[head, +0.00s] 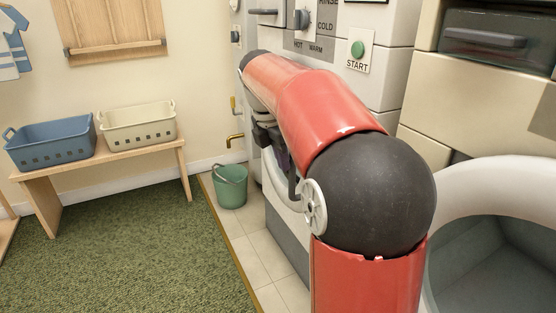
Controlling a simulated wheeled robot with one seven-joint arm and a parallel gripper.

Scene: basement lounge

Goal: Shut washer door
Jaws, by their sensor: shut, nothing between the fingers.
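The washer is the white machine (395,60) with a control panel and a green START button (358,48). Low on its front, part of a white rounded rim (285,190) shows beside my arm; it looks like the washer door or its surround. My red and black arm covers most of it, so I cannot tell how far the door stands open. My gripper (268,140) is a dark shape, partly hidden under the forearm, close to the washer front. It is shut and empty. Whether it touches the door is hidden.
A second machine with a large round white opening (478,190) is at the right. A green bucket (230,187) stands on the tiles by the wall. A wooden bench (110,158) holds a blue basket (50,145) and a cream basket (138,125). The green carpet (150,235) is clear.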

